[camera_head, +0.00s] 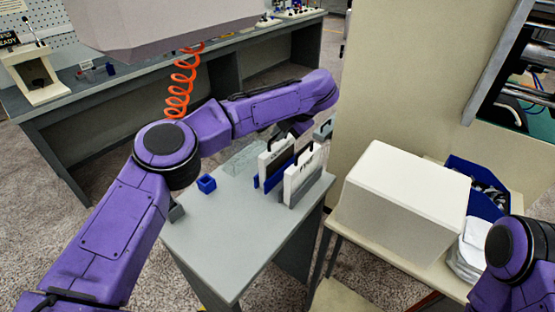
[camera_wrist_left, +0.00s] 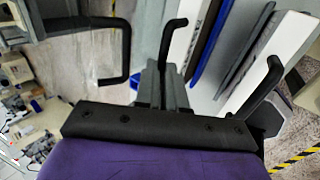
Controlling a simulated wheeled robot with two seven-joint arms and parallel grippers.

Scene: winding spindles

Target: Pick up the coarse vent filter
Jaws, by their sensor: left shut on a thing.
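Two upright panel filters with white faces and black handles stand on the grey table: a left one (camera_head: 274,163) with blue behind it and a right one (camera_head: 302,180) with a grey edge. Their labels are too small to read, so I cannot tell which is coarse. My left gripper (camera_head: 292,128) is over the left filter's top. In the left wrist view, its jaws (camera_wrist_left: 165,88) are shut at a black handle (camera_wrist_left: 172,42), apparently the left filter's. Whether that filter still touches the table is unclear. My right gripper is out of view.
A grey piece (camera_head: 325,128) stands just beyond the filters. A small blue cube-like holder (camera_head: 206,183) is on the left of the table (camera_head: 225,245). A large white box (camera_head: 400,205) and a blue bin (camera_head: 476,180) stand to the right. A workbench (camera_head: 110,110) is behind.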

